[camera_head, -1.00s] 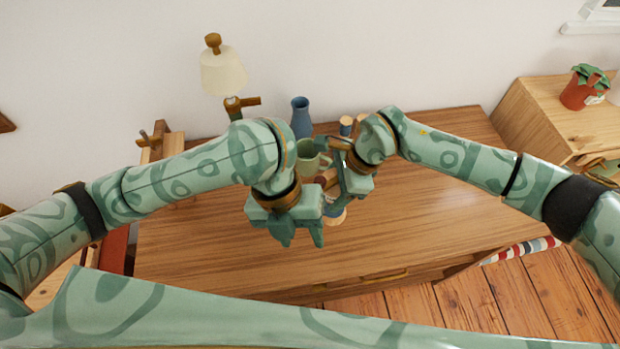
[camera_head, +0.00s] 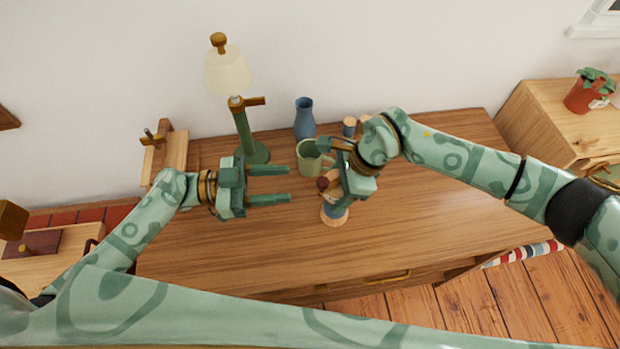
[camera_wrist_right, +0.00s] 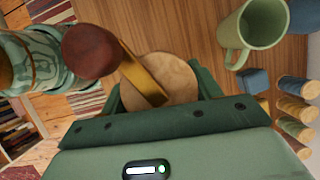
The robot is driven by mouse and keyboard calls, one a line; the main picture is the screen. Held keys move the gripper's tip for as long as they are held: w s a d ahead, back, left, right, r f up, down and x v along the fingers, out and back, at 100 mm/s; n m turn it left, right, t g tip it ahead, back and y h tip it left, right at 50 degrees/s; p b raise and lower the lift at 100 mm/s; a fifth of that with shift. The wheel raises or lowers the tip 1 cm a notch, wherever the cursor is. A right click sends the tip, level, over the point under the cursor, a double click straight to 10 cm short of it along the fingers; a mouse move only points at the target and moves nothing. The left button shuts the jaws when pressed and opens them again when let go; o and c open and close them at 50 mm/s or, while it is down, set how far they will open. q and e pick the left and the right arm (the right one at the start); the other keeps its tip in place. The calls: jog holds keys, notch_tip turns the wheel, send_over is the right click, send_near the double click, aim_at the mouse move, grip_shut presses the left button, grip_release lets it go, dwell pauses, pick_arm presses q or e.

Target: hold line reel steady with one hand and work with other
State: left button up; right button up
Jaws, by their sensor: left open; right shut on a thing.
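The line reel (camera_head: 334,218) stands on the wooden desk, mostly hidden by my right gripper in the head view. The right wrist view shows its round wooden top (camera_wrist_right: 180,78) with a brass-coloured crank arm (camera_wrist_right: 143,80) and a dark red knob (camera_wrist_right: 91,51). My right gripper (camera_head: 345,197) is shut on the reel, with a finger on either side. My left gripper (camera_head: 287,184) is open and empty. Its fingers point right, toward the knob (camera_head: 322,183), with a gap between them and the knob.
A green mug (camera_head: 308,160) stands close behind the reel. A blue vase (camera_head: 304,120) and a lamp (camera_head: 228,73) with a green stem are further back. Several thread spools (camera_wrist_right: 298,88) show in the wrist view. The desk's front and right (camera_head: 440,215) are clear.

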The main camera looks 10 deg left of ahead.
aim_at(331, 183)
pick_arm(q)
jog(key=x, duration=0.6)
jog(key=shift+d, duration=0.35)
jog(key=shift+w, duration=0.1)
grip_shut()
